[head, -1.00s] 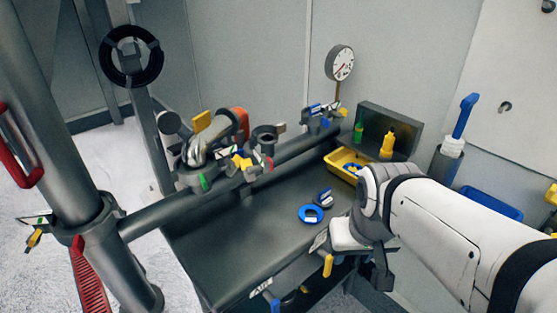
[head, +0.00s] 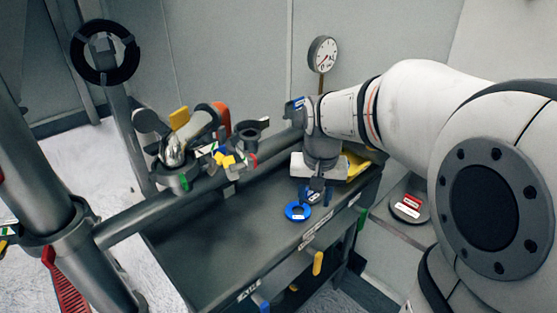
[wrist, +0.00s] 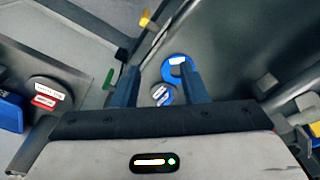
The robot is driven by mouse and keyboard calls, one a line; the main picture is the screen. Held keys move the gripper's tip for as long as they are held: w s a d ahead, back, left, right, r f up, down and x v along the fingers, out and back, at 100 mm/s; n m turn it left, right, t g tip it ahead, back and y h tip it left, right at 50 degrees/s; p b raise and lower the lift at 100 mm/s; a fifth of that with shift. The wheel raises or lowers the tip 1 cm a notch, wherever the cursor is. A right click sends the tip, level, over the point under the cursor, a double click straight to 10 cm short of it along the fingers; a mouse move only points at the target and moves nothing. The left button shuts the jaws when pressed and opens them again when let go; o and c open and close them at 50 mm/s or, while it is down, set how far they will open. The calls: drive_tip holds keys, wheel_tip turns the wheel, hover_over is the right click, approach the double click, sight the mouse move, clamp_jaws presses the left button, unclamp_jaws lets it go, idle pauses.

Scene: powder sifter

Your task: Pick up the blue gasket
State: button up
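The blue gasket (head: 297,212) is a flat blue ring with a white label, lying on the dark grey table top. In the wrist view the gasket (wrist: 168,75) shows between and beyond my fingertips, partly covered by the right finger. My gripper (head: 316,188) points down above the table, just behind and to the right of the gasket in the head view. In the wrist view my gripper (wrist: 158,72) has its fingers wide apart with nothing held. A small round grey and blue part (wrist: 161,95) with a white label lies beside the gasket.
A yellow tray (head: 356,165) is mostly hidden behind my gripper. Clamps and pipe fittings (head: 180,155) sit on the rail at the table's left, with a gauge (head: 322,54) behind. A disc with red and white labels (head: 409,207) lies to the right. The table left of the gasket is clear.

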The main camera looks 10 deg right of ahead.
drive_tip(key=m+g, duration=0.1)
drive_tip(key=m, duration=0.1)
approach(306, 212)
drive_tip(key=shift+w+d+f+b, duration=0.1)
drive_tip(key=shift+d+b, duration=0.3)
drive_tip(key=shift+d, duration=0.1)
drive_tip(key=shift+a+f, duration=0.25)
drive_tip(key=shift+f, duration=1.6)
drive_tip(key=shift+a+f, duration=0.2)
drive_tip(key=shift+f, duration=1.65)
drive_tip(key=shift+f, duration=0.1)
drive_tip(key=shift+c, duration=0.4)
clamp_jaws()
